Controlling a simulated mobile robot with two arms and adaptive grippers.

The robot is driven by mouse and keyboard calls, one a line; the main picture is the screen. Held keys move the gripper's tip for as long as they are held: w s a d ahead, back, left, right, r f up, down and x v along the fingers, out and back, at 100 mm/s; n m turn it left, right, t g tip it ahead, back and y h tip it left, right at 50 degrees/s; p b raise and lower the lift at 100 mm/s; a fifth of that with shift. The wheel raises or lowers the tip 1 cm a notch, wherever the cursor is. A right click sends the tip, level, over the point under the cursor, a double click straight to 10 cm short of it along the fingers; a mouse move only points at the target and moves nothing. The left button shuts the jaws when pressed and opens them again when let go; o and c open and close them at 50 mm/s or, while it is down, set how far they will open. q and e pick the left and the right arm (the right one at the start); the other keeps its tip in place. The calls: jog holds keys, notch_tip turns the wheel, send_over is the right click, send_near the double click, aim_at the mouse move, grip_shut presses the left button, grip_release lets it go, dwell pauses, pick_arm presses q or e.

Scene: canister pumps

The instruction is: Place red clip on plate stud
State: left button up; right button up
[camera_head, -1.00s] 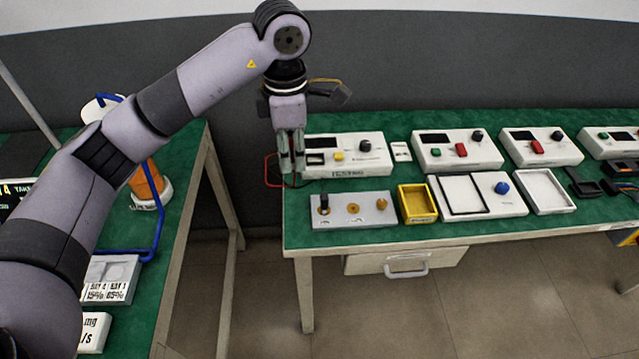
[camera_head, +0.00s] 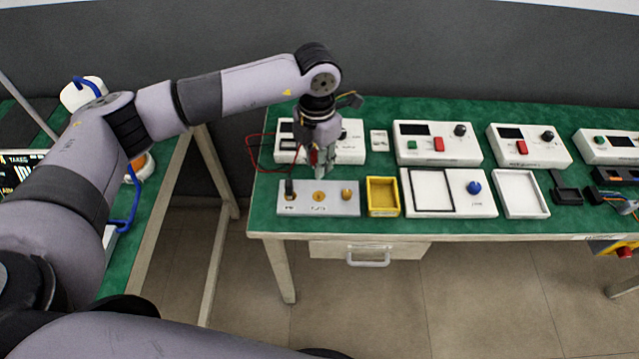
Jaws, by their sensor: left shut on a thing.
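My left gripper (camera_head: 324,170) points down just behind the grey stud plate (camera_head: 333,209), in front of the leftmost instrument. It is shut on the red clip (camera_head: 313,157), of which only a little red shows beside the fingers. A red lead (camera_head: 251,150) loops out to the left of the gripper. The plate carries a black clip (camera_head: 289,188) at its left end, a flat brass stud (camera_head: 319,197) in the middle and a taller brass stud (camera_head: 347,194) at the right. Whether the fingers are above or touching anything is hard to tell. My right gripper is not in view.
A white instrument (camera_head: 352,135) stands close behind the gripper. A yellow tray (camera_head: 383,197) is right of the plate, then a white unit with a blue knob (camera_head: 474,187) and a white tray (camera_head: 521,193). More instruments line the back of the green bench.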

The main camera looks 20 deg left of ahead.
pick_arm(q)
send_over(318, 197)
notch_tip(318, 197, down, 5)
jog(key=shift+w+d+f+p, duration=0.1)
jog(key=shift+f+p, duration=0.05)
jog(key=shift+p, duration=0.25)
jog(key=shift+f, duration=0.55)
notch_tip(318, 197, down, 4)
jog(key=shift+p, duration=0.35)
jog(key=shift+f, duration=0.25)
jog(key=o, duration=0.8)
jog(key=shift+o, duration=0.7)
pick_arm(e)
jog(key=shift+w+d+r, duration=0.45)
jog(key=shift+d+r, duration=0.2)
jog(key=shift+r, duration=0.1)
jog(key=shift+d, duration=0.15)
